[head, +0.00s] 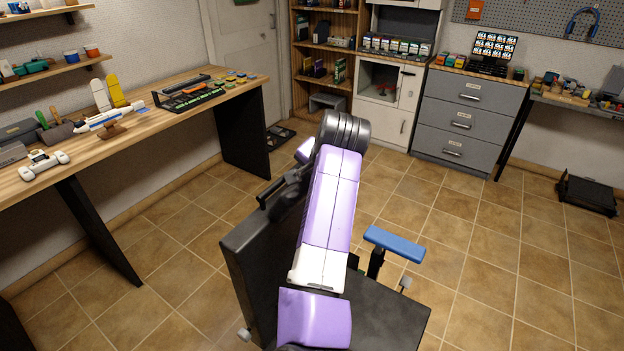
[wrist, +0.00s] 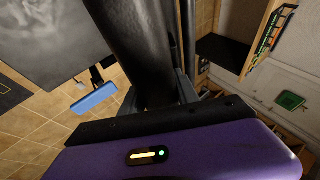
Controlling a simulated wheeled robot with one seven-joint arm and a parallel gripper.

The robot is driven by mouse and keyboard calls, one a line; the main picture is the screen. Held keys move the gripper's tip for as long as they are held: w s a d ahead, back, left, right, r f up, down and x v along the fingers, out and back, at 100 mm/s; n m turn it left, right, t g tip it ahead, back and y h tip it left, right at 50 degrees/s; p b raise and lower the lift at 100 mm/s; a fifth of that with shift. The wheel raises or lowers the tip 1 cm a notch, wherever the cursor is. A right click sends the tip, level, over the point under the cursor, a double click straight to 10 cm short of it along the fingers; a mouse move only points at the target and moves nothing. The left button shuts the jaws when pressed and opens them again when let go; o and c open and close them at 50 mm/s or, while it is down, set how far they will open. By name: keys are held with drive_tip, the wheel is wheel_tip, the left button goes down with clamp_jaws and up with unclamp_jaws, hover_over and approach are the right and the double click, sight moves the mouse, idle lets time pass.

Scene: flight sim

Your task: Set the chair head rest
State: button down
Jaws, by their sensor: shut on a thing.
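The chair has a dark backrest (head: 250,250), a dark seat (head: 390,318) and a blue armrest (head: 395,244). The blue armrest (wrist: 95,99) and seat (wrist: 50,38) show at the left there. I cannot tell how far the head rest is raised.
A wooden workbench (head: 140,112) with tools and a model plane (head: 105,120) stands at the left. A grey drawer cabinet (head: 465,110) and a shelf (head: 325,50) stand at the back. The tiled floor (head: 500,270) right of the chair is clear.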

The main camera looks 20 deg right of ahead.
drive_tip(key=shift+f, duration=0.15)
drive_tip(key=c, duration=0.9)
unclamp_jaws()
drive_tip(key=v, duration=0.8)
drive_tip(key=shift+b, duration=0.35)
